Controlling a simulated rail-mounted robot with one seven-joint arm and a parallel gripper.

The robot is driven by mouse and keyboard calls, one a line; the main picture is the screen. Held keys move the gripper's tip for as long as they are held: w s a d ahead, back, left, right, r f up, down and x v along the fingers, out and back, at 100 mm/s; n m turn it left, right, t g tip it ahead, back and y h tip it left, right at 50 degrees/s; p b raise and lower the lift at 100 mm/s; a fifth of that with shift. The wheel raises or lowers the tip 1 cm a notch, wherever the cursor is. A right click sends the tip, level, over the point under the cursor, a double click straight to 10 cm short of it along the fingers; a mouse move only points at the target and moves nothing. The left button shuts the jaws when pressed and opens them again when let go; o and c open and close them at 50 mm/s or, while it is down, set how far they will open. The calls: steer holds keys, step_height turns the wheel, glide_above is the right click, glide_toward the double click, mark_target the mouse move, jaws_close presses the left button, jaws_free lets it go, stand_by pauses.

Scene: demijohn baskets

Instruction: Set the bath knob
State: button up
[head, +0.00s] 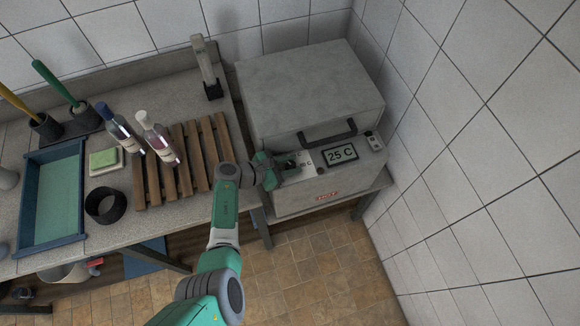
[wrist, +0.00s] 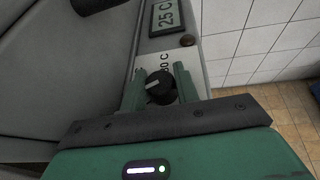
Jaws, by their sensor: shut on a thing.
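The bath is a grey box with a lid (head: 305,90) at the back right of the bench. Its knob (wrist: 160,86) is round and black with a pale pointer mark, seen in the wrist view between my gripper's two green fingers. My gripper (wrist: 159,90) is shut on the knob. In the head view my gripper (head: 285,165) is at the left of the bath's front panel and hides the knob. The display (head: 341,154) reads 25 C. A printed label ending in "0 C" (wrist: 165,62) is beside the knob, partly hidden.
A black lid handle (head: 328,133) is just above the panel. To the left are a wooden slatted rack (head: 200,140), two bottles (head: 160,140) and a blue tray (head: 50,205). A tiled wall (head: 480,150) is close on the right.

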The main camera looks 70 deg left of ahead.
steer(key=shift+m+h, duration=0.4)
steer(key=o, duration=1)
steer(key=shift+c, duration=0.2)
steer(key=shift+s, duration=0.1)
steer(key=p+v, duration=0.1)
steer(key=v, duration=0.6)
steer(key=shift+s+r, duration=0.2)
steer(key=shift+s, duration=0.05)
